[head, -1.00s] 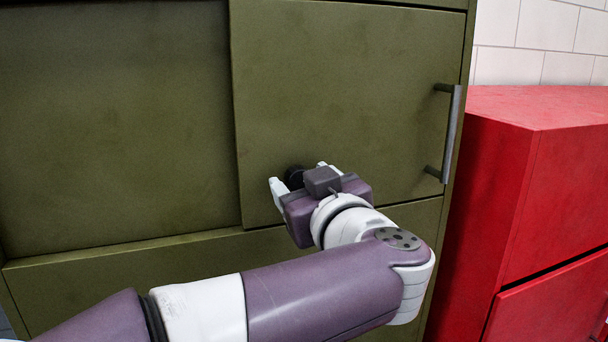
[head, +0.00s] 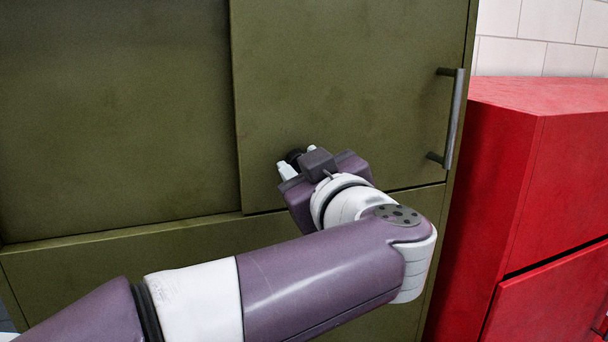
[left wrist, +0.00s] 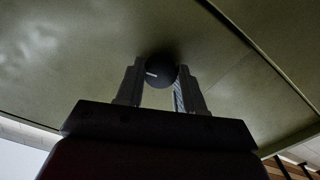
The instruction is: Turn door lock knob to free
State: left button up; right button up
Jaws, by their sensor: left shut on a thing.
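The door lock knob (head: 294,155) is a small black round knob on the olive-green cabinet door (head: 350,80), near its lower left part. In the left wrist view the knob (left wrist: 161,70) shows a short white mark on its left side, lying roughly level in the picture. My left gripper (head: 299,161) is shut on the knob, one finger on each side; its fingers also show in the left wrist view (left wrist: 160,85). The gripper body hides part of the knob in the head view. My right gripper is not in view.
A grey bar handle (head: 453,120) stands out from the door's right edge. A red cabinet (head: 560,150) stands to the right, in front of a pale tiled wall (head: 530,25). A wide green panel (head: 110,120) lies left of the door.

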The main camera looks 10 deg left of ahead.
pick_arm(q)
jog(key=shift+f+n+b, duration=0.15)
jog(key=shift+n+b, duration=5.45)
jog(key=shift+n, duration=2.2)
jog(key=o, duration=1)
jog(key=shift+o, duration=0.2)
jog(key=shift+s, duration=0.1)
